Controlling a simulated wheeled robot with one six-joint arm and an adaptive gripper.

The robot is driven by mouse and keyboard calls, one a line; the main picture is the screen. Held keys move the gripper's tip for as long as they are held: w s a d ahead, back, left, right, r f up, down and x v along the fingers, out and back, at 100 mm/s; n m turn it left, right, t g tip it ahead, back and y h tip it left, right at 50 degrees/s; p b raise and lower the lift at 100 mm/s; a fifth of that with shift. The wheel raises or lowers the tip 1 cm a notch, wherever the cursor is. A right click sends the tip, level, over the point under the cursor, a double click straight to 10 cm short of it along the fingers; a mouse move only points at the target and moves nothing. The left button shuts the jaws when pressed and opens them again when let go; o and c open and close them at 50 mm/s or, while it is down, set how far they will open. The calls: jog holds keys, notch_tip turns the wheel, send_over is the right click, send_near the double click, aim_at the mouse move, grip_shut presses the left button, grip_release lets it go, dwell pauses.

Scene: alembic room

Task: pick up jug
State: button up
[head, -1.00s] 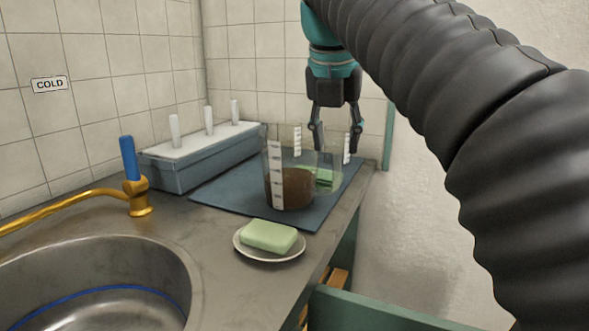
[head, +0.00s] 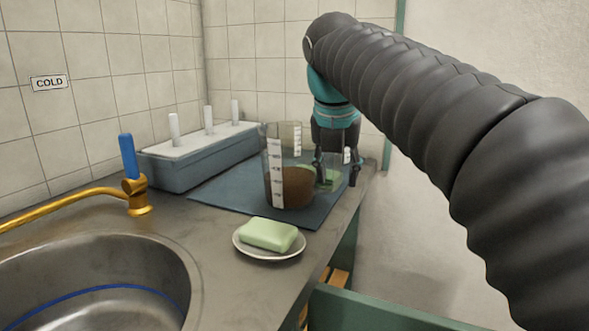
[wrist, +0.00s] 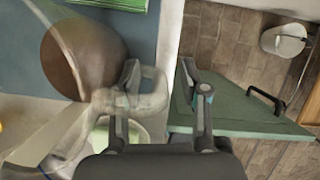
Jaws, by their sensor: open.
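The jug (head: 287,188) is clear, with a white measuring scale and brown contents. It stands upright on a dark blue mat (head: 230,192) on the counter. In the head view my gripper (head: 336,180) points down at the jug's right side, partly behind it. In the wrist view the jug's brown contents (wrist: 82,62) lie left of my gripper (wrist: 158,68), and its clear handle (wrist: 154,80) reaches between the open fingers. The left finger overlaps the handle; I cannot tell whether it touches.
A green soap bar (head: 268,235) lies on a white dish (head: 262,256) in front. A blue-grey box (head: 195,170) with three white pegs stands behind, by the tiled wall. A brass tap (head: 137,200) and sink (head: 95,270) are left. Something green shows behind the jug.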

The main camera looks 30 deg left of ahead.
grip_shut()
jog(key=shift+r, duration=0.1)
